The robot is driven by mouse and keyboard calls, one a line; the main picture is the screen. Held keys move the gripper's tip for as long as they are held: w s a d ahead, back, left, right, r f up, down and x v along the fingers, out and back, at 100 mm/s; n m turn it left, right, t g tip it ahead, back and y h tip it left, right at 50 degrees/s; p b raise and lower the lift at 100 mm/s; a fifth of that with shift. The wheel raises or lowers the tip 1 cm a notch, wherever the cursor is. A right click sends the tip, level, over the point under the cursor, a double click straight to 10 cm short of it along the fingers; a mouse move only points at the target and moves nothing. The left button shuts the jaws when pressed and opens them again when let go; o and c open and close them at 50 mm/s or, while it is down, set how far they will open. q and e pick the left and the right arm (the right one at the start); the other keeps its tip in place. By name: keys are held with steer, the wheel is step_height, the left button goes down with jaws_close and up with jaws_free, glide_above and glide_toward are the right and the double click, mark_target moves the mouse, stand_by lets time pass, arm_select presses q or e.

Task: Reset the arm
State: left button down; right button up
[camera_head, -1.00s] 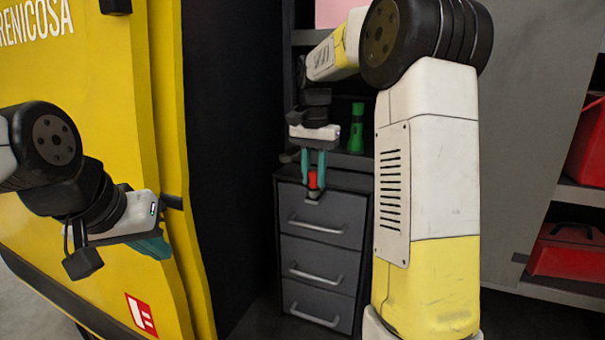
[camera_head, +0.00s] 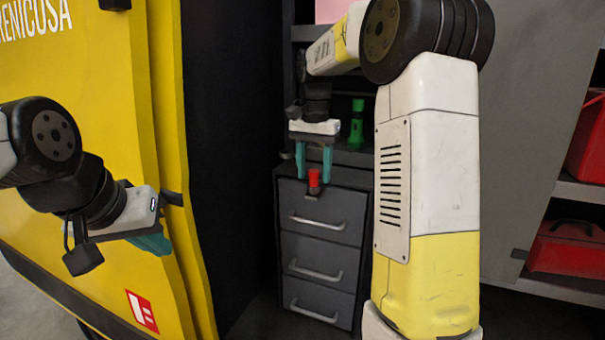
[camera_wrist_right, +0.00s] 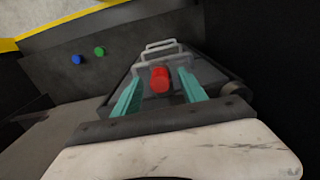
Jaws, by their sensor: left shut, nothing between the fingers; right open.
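My right gripper (camera_head: 314,178) is open, pointing down above the front top edge of a grey drawer cabinet. A small red cylindrical piece (camera_head: 314,178) stands at that edge, on a dark mount, between the two teal fingers with a gap on each side. In the right wrist view the red piece (camera_wrist_right: 160,79) also shows between the spread fingers, near their tips. I cannot tell what the red piece belongs to. My left gripper (camera_head: 155,243) is shut and empty in front of the yellow panel at the left.
The grey cabinet (camera_head: 322,208) has three handled drawers. A green bottle-like object (camera_head: 356,122) stands behind the right gripper. A yellow panel (camera_head: 90,150) is close to my left arm. Red boxes (camera_head: 566,250) sit on shelves at the right. My right arm hides the middle right.

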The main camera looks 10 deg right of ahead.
step_height(320, 180, up, 6)
steer(key=shift+r, duration=0.2)
steer(key=s+a+f+n+t+y, duration=0.1)
steer(key=s+f+n+t, duration=0.2)
steer(key=s, duration=0.9)
steer(key=s+a+f+n+t+y, duration=0.1)
steer(key=s+f+n+t, duration=0.2)
steer(key=s, duration=0.9)
steer(key=shift+s+f+n, duration=0.15)
steer(key=shift+f+n, duration=0.25)
steer(key=shift+n, duration=0.3)
steer(key=shift+a, duration=0.1)
